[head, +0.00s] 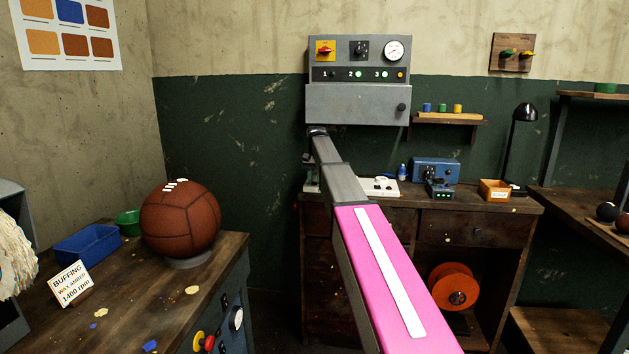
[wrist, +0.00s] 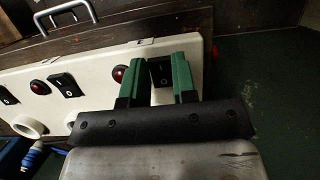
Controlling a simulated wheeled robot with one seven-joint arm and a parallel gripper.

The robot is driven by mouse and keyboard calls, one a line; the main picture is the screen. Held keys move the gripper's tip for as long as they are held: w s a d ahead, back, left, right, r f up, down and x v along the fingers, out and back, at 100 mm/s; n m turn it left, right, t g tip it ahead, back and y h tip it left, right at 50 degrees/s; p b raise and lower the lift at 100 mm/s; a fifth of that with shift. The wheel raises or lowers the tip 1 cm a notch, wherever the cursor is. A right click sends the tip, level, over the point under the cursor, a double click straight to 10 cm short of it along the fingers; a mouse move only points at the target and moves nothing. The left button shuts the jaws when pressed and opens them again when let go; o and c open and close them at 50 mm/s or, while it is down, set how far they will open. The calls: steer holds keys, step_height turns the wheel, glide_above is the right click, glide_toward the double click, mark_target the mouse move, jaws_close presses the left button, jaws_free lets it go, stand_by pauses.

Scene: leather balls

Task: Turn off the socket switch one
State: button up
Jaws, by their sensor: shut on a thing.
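A cream socket strip (wrist: 105,65) runs across the wrist view, with several black rocker switches marked 0 and I, dark red lamps and round sockets. Part of the white strip (head: 380,186) shows on the back workbench in the head view. My gripper (wrist: 163,60) has its green fingers on either side of the rightmost rocker switch (wrist: 160,72), shut on it. Another switch (wrist: 66,85) is left of my gripper. No number label is readable on the strip. In the head view my arm hides my gripper.
A grey control panel (head: 358,80) hangs on the wall above the bench. A blue device (head: 436,170), a wooden box (head: 494,190) and a black lamp (head: 525,112) stand right of the strip. A metal handle (wrist: 65,12) lies beyond the strip. A leather ball (head: 180,222) sits on the left bench.

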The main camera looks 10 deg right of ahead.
steer(key=o, duration=0.6)
steer(key=shift+o, duration=0.2)
